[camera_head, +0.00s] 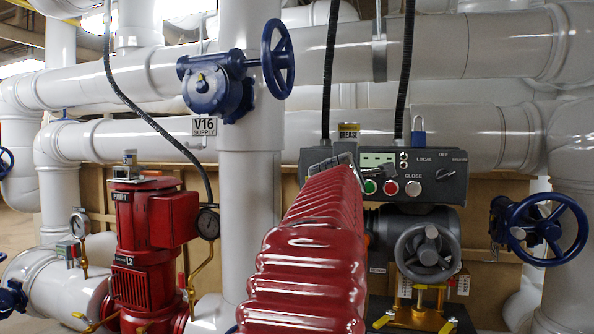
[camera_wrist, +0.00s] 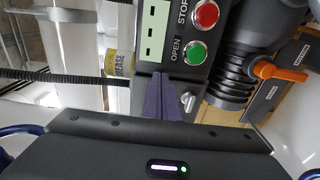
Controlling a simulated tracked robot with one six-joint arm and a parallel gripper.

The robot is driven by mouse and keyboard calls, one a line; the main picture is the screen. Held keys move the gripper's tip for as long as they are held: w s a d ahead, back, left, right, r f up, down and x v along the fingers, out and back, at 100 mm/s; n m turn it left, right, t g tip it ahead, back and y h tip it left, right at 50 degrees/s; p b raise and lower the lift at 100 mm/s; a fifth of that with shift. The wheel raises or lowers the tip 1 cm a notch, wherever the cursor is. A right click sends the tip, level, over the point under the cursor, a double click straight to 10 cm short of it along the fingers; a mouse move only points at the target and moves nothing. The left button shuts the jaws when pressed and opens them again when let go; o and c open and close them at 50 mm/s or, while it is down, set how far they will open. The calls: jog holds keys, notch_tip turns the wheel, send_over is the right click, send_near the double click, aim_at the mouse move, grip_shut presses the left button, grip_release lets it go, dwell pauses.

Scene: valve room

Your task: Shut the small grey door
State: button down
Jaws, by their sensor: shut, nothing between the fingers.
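I cannot clearly make out the small grey door in either view. The dark grey control box (camera_head: 452,170) is in the head view, behind and to the right of my red-sleeved arm, which covers part of its left side. The box's face also shows in the wrist view (camera_wrist: 180,40), turned sideways. My gripper (camera_wrist: 162,78) is in the wrist view, its purple fingers closed together, empty, with tips close to the box beside the display. I cannot tell if they touch it. A small pale metal part (camera_wrist: 188,101) shows right of the fingers.
The box carries a green OPEN button (camera_wrist: 195,53), a red STOP button (camera_wrist: 205,15) and a display (camera_head: 377,160). A grey handwheel (camera_head: 427,252) is below. A red pump (camera_head: 146,245) stands left.

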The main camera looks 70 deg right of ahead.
jog(key=shift+s, duration=0.25)
